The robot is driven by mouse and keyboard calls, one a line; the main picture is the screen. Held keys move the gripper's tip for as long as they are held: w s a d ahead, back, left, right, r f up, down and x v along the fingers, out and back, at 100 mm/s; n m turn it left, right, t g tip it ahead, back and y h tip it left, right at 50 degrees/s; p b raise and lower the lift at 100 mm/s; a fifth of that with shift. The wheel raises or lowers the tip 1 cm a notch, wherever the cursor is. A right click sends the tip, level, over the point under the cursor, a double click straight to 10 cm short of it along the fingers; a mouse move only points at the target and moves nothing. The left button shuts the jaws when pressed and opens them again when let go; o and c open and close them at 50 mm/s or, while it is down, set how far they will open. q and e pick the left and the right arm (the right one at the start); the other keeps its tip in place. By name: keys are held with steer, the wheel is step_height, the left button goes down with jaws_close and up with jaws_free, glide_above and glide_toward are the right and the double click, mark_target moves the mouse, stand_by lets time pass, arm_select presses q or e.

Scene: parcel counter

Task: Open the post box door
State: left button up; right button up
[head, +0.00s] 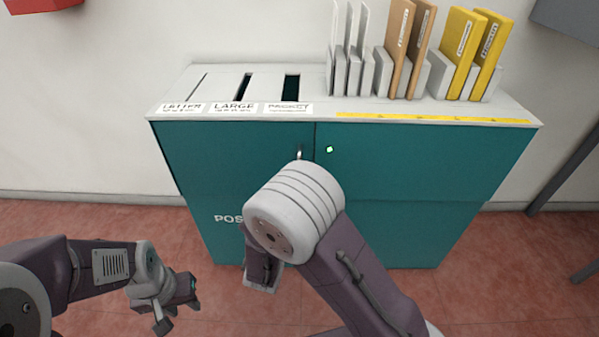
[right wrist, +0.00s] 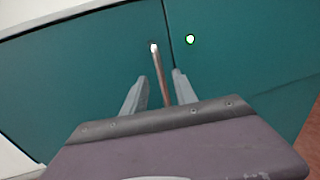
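The post box (head: 400,165) is a teal cabinet with a white top, against the wall. Its door (head: 235,150) is the left front panel, flush with the front and shut. The door handle (head: 300,153) is a thin upright metal bar near the seam, mostly hidden by my right arm in the head view. In the right wrist view the handle (right wrist: 160,75) stands between the two fingers of my right gripper (right wrist: 158,92), which is open with gaps visible on both sides. My left gripper (head: 180,306) is open and empty, low at the left, away from the post box.
A green light (head: 329,149) sits right of the seam. The white top (head: 330,108) has several slots with labels and a rack of envelopes and folders (head: 465,50). A red box (head: 40,5) hangs at the upper left. The red floor (head: 120,225) left of the cabinet is clear.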

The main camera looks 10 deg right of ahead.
steer(key=b+x, duration=0.1)
steer(key=x, duration=0.5)
jaws_close()
stand_by(1.2)
